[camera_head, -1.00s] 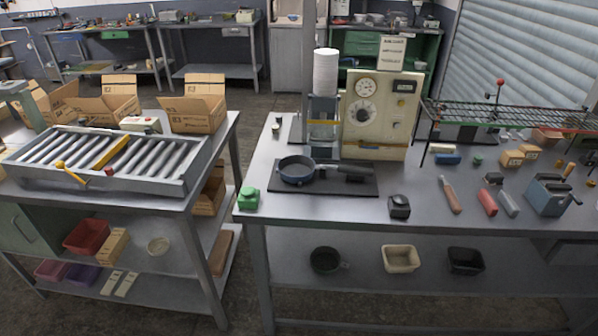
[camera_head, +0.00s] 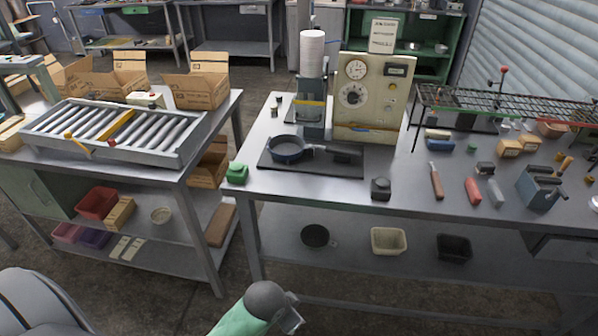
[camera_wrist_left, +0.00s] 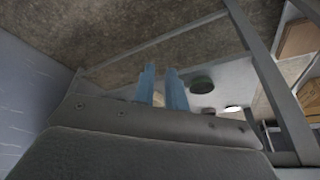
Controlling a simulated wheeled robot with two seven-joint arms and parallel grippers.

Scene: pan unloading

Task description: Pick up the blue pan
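The blue pan (camera_head: 287,149) lies on a dark mat (camera_head: 268,166) near the left end of the main workbench. Its dark handle points right in the head view. My left gripper (camera_wrist_left: 160,72) shows two blue fingers in the left wrist view, with a narrow gap between them and nothing visibly held. It is apart from the pan, which I cannot make out in that view. In the head view, arm parts of mine show low in the picture, well in front of the bench. My right gripper is not in view.
A cream machine (camera_head: 371,98) with dials stands behind the mat. A green item (camera_head: 237,173) and a black item (camera_head: 381,188) flank it. A wire rack (camera_head: 505,103) and tools are on the right. A roller table (camera_head: 118,130) stands left. The lower shelf holds containers.

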